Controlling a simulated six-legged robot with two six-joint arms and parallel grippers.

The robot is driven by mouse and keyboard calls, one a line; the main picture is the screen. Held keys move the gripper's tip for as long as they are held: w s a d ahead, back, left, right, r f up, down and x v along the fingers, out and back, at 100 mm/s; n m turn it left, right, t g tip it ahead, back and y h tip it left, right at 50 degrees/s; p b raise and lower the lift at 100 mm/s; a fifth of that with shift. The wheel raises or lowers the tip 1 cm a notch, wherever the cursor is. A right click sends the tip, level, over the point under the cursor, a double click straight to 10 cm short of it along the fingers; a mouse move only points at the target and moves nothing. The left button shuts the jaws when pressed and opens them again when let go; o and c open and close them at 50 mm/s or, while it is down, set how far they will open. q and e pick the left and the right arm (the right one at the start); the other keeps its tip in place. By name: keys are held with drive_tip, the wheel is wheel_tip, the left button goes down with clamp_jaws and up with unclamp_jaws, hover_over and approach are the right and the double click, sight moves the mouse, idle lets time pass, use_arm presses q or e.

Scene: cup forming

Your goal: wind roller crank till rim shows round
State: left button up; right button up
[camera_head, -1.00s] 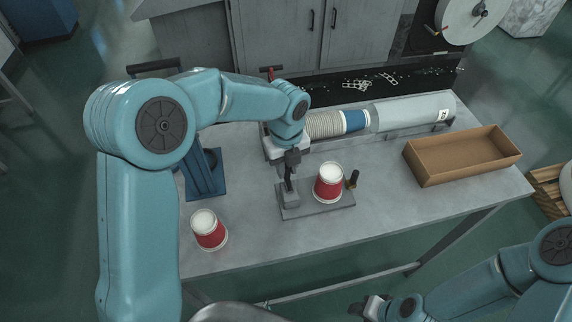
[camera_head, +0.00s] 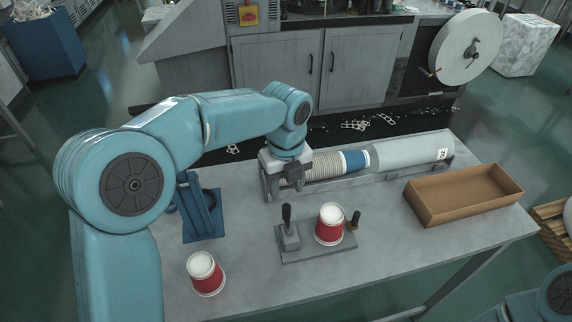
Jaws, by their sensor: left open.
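The roller fixture (camera_head: 318,247) is a grey plate on the table. At its left is a grey block with a black upright crank handle (camera_head: 287,214). A red cup with a white top (camera_head: 329,228) stands on the plate beside it; its rim is too small to judge. A second red cup (camera_head: 205,276) stands at the table's front left. My left gripper (camera_head: 292,178) is open and empty, pointing down behind and above the crank handle, apart from it. Its fingertips are small and partly hard to make out. My right gripper is out of view.
A trough with a stack of cups (camera_head: 338,166) and a grey cylinder (camera_head: 412,156) runs along the table's back. A blue stand (camera_head: 202,214) is at the left. An open cardboard box (camera_head: 464,196) stands at the right. The table front right of the fixture is clear.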

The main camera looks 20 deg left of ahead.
sight(286, 204)
use_arm(q)
wheel_tip(286, 204, up, 8)
drive_tip(key=shift+w, duration=0.1)
idle(0.4)
